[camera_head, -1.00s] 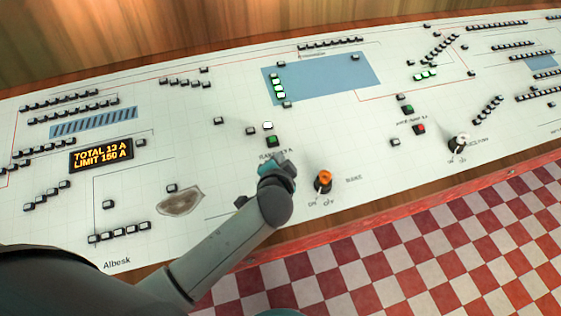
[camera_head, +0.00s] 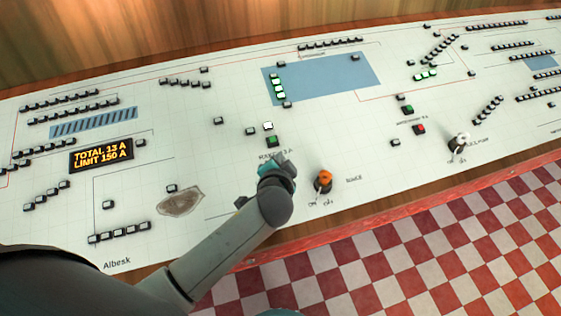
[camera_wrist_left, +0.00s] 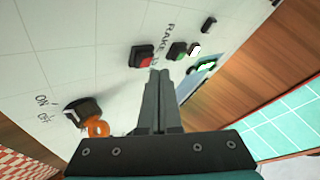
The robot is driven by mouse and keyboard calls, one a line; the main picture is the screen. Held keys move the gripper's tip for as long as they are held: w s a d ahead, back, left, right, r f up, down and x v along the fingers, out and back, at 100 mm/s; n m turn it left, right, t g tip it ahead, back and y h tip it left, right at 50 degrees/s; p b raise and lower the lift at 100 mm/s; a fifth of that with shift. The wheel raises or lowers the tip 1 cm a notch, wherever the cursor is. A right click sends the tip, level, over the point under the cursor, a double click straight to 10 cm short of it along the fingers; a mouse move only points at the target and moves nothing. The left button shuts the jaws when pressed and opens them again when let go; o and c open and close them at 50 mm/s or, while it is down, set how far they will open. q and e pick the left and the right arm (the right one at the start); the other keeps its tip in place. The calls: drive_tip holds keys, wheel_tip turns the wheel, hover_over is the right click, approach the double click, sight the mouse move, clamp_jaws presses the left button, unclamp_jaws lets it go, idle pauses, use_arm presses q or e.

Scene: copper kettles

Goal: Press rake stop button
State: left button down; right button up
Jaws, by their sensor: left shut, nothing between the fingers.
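The red button of the rake pair (camera_wrist_left: 142,57) sits on the white panel (camera_wrist_left: 100,50) in the left wrist view, next to the word RAKE. The green button (camera_wrist_left: 177,51) is on the far side of that lettering; it also shows in the head view (camera_head: 271,141). My left gripper (camera_head: 281,160) is shut and empty, low over the panel just in front of the green button. In the wrist view its fingertips (camera_wrist_left: 158,74) are close beside the red button; I cannot tell whether they touch it. In the head view my gripper hides this red button. My right gripper is not in view.
An orange rotary knob (camera_head: 324,178) stands right of my gripper. A white lit button (camera_head: 268,126) is behind the green one. Another red button (camera_head: 419,129) and green button (camera_head: 407,109) lie farther right, near a white knob (camera_head: 459,141). A wooden edge borders the panel.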

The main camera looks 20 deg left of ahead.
use_arm(q)
drive_tip(key=shift+f, duration=0.1)
idle(0.4)
drive_tip(key=shift+f, duration=0.3)
drive_tip(key=shift+w+a+f+b, duration=0.1)
drive_tip(key=shift+f+b, duration=0.25)
drive_tip(key=shift+b, duration=0.05)
idle(0.5)
idle(0.3)
drive_tip(key=shift+r+p, duration=0.75)
drive_tip(key=shift+p, duration=0.15)
drive_tip(key=r+p, duration=0.3)
drive_tip(key=s+r+p, duration=0.1)
drive_tip(key=r+p, duration=0.1)
drive_tip(key=shift+d, duration=0.4)
